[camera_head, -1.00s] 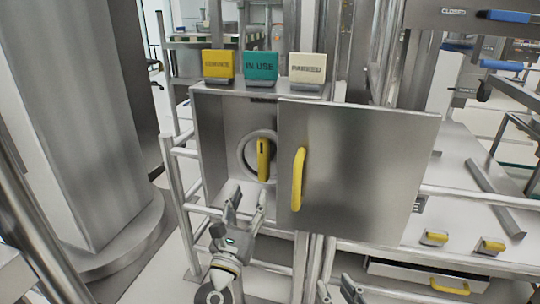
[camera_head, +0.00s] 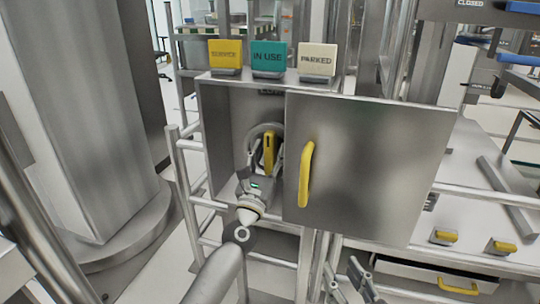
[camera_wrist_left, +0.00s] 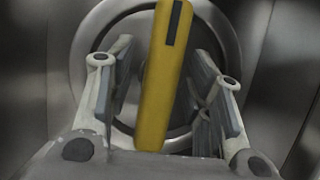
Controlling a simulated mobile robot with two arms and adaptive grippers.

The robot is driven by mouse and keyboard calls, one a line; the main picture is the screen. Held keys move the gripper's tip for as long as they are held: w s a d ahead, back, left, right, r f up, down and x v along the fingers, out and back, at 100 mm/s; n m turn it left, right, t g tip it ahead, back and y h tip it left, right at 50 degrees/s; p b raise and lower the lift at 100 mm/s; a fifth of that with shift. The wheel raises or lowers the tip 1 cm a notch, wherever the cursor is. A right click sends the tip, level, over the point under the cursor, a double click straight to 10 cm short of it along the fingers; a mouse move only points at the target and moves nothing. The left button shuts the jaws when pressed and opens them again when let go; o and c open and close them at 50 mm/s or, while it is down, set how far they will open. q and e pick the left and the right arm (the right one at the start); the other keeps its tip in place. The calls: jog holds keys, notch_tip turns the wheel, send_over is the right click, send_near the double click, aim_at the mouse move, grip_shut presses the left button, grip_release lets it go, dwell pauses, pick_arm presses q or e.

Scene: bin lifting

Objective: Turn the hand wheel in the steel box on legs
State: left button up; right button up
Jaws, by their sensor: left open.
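The steel box (camera_head: 222,130) stands on legs with its door (camera_head: 365,165) swung open to the right. Inside is a round grey hand wheel (camera_head: 258,130) with a yellow bar (camera_head: 269,150) across it. The wheel (camera_wrist_left: 222,35) and the bar (camera_wrist_left: 163,75) fill the left wrist view, the bar slightly tilted. My left gripper (camera_head: 264,160) is inside the box opening. In the left wrist view its fingers (camera_wrist_left: 160,90) are open, one on each side of the bar, with gaps visible. My right gripper (camera_head: 352,280) is low at the bottom edge, below the door; its fingers look spread.
Yellow, teal "IN USE" (camera_head: 269,58) and cream "PARKED" (camera_head: 317,62) signs stand on the box top. The door's yellow handle (camera_head: 306,174) is just right of the opening. A rail frame (camera_head: 184,180) stands left of the box. A drawer with a yellow handle (camera_head: 458,284) is lower right.

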pick_arm(q)
jog(key=shift+w, duration=0.1)
pick_arm(e)
jog(key=shift+r, duration=0.1)
pick_arm(q)
jog(key=shift+c, duration=0.3)
grip_shut()
